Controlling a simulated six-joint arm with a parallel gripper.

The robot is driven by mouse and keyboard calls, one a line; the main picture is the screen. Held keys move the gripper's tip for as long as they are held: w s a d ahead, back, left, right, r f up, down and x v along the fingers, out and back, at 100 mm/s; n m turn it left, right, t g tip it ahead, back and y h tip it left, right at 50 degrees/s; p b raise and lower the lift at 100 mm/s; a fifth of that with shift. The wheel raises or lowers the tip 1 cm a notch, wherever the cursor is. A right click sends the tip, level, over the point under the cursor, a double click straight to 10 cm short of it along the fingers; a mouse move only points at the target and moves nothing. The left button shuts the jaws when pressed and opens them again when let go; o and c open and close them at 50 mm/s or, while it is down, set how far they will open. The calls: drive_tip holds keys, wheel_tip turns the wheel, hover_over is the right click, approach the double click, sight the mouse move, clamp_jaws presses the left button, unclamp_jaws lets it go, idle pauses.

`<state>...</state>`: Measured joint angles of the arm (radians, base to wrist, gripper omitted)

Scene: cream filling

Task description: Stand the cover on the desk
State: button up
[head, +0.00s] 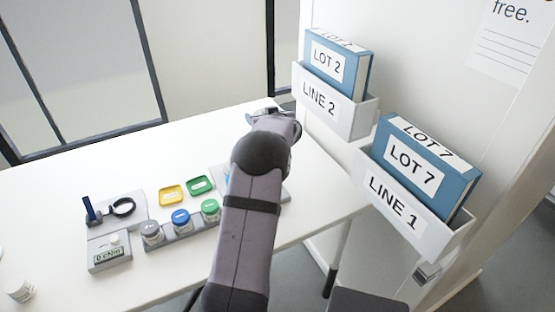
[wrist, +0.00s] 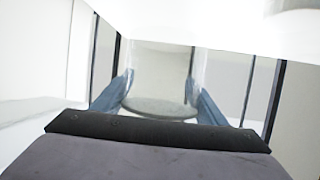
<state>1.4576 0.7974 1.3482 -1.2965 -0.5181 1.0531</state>
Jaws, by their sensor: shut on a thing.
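My gripper (wrist: 160,82) shows two blue fingers in the wrist view, shut on the sides of a clear, see-through cylinder that looks like the cover (wrist: 165,62). A grey round disc shows at its lower end; I cannot tell whether it belongs to the cover. In the head view my gripper (head: 272,116) is over the far right part of the white desk (head: 185,135), largely behind my arm. The cover cannot be made out clearly there, and its height above the desk cannot be told.
A grey rack (head: 180,232) with several colour-lidded jars stands on the desk, beside yellow (head: 171,194) and green (head: 200,185) square frames. A torque stand (head: 108,255) is at left, a white jar (head: 19,289) front left. Wall bins (head: 333,102) (head: 411,213) hold blue boxes at right.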

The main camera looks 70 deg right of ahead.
drive_tip(key=shift+s+d+f+b, duration=0.4)
drive_tip(key=shift+s+f, duration=0.2)
drive_tip(key=shift+f, duration=0.65)
drive_tip(key=shift+s+d+f+b, duration=0.3)
drive_tip(key=shift+s+d+f, duration=0.25)
drive_tip(key=shift+f, duration=0.75)
drive_tip(key=shift+s+d+f+b, duration=0.35)
drive_tip(key=shift+s+f, duration=0.3)
drive_tip(key=shift+f, duration=0.6)
drive_tip(key=shift+a+f, duration=0.1)
drive_tip(key=shift+f+b, duration=0.35)
drive_tip(key=shift+f, duration=1.4)
drive_tip(key=shift+f, duration=0.15)
drive_tip(key=o, duration=1.1)
drive_tip(key=shift+s+a+r, duration=0.25)
drive_tip(key=v, duration=1.1)
drive_tip(key=shift+a+r, duration=0.1)
drive_tip(key=shift+r, duration=0.1)
